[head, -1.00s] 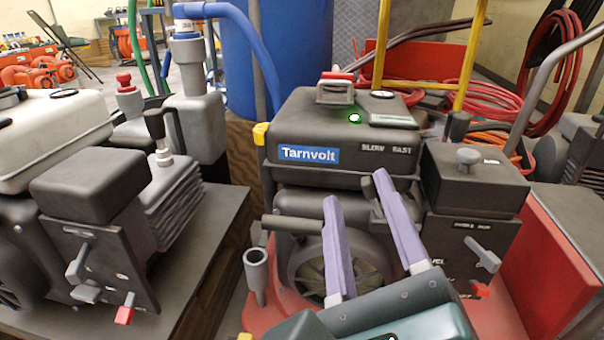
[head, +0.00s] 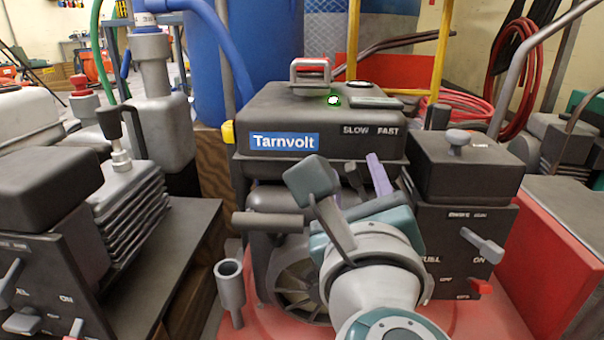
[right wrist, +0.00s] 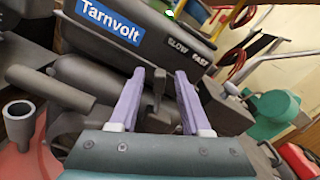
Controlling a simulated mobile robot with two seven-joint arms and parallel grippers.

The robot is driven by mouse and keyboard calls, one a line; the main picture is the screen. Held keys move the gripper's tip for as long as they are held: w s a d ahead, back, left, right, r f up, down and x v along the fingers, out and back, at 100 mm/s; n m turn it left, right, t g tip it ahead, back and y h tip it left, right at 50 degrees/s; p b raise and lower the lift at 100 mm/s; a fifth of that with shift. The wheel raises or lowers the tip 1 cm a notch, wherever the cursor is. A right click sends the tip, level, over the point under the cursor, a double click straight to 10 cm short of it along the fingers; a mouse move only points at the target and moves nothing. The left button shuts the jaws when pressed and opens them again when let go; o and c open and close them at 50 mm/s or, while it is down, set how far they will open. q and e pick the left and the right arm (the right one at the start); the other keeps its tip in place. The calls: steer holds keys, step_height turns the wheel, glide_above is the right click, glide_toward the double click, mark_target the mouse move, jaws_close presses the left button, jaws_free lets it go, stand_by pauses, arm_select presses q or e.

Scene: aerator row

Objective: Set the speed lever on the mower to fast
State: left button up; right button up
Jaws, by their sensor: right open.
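The mower is a dark engine with a blue Tarnvolt label (head: 285,141) on a red deck. SLOW and FAST are printed on its upper right front. The dark grey speed lever (head: 353,172) shows partly below the word SLOW, behind my wrist. In the right wrist view the lever (right wrist: 158,88) stands between the two purple fingers of my right gripper (right wrist: 160,74), with a gap on both sides. My left gripper is out of view.
A dark box with a grey knob (head: 456,142) and a fuel switch panel (head: 462,250) stands right of my wrist. A grey horizontal cylinder (head: 268,219) and an upright tube (head: 230,290) are on the left. Another engine (head: 50,190) stands farther left.

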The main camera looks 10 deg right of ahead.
jaws_close()
stand_by(0.3)
stand_by(1.1)
